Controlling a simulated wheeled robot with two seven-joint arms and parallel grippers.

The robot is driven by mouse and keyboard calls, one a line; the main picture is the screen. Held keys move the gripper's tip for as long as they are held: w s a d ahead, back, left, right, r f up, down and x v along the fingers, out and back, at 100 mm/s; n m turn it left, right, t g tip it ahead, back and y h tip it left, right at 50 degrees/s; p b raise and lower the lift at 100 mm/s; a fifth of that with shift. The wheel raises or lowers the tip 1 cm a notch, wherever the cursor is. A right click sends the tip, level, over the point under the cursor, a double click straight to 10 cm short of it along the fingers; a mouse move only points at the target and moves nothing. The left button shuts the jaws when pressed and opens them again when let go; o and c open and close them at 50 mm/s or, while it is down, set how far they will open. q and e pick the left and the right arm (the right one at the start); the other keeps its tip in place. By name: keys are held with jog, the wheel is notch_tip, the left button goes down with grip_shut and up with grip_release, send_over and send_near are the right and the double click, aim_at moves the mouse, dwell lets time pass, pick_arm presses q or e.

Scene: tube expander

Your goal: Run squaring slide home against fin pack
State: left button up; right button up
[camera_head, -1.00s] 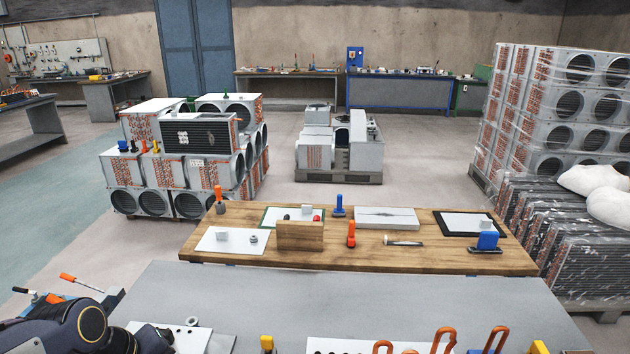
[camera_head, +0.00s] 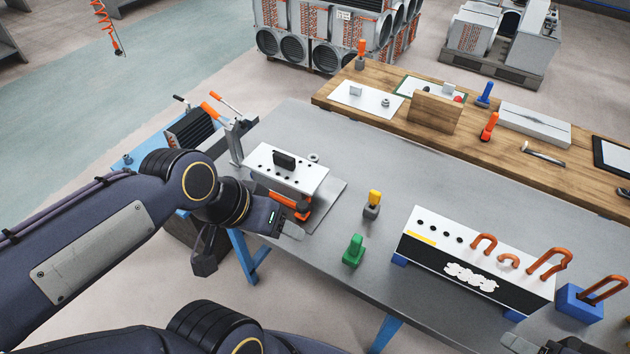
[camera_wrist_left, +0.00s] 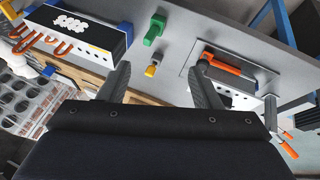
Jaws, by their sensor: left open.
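A white plate with dark holes and a black upright grip (camera_head: 287,170), which looks like the squaring slide, sits over a grey base plate near the bench's left end. An orange handle (camera_head: 288,205) lies along its near side. It also shows in the wrist view (camera_wrist_left: 225,62). A dark finned block (camera_head: 190,130), which looks like the fin pack, sits in a blue frame behind it, partly hidden. My left gripper (camera_head: 248,243) is open and empty, just in front of the orange handle; its spread fingers show in the wrist view (camera_wrist_left: 163,88). Dark shapes at the bottom right edge may be my right gripper.
Orange-tipped toggle levers (camera_head: 212,110) stand by the finned block. A yellow-topped peg (camera_head: 372,203) and a green block (camera_head: 353,250) stand on the grey bench. A white-topped rack with copper bends (camera_head: 480,250) is to the right.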

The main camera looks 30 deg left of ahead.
pick_arm(q)
jog(key=w+a+f+m+g+y+b, duration=0.1)
jog(key=w+a+f+b, duration=0.15)
jog(key=w, duration=0.25)
jog(key=w+a+f+m+g+y+b, duration=0.1)
jog(key=w+a+f+m+g+b, duration=0.15)
jog(key=w, duration=0.35)
jog(key=m+g+y+b, duration=0.1)
jog(key=m+g+b, duration=0.1)
jog(key=b, duration=0.1)
send_over(302, 205)
jog(key=shift+t, duration=0.25)
notch_tip(302, 205, down, 9)
jog(key=shift+s+f, duration=0.1)
jog(key=shift+f, duration=0.3)
notch_tip(302, 205, down, 7)
jog(key=shift+f, duration=0.15)
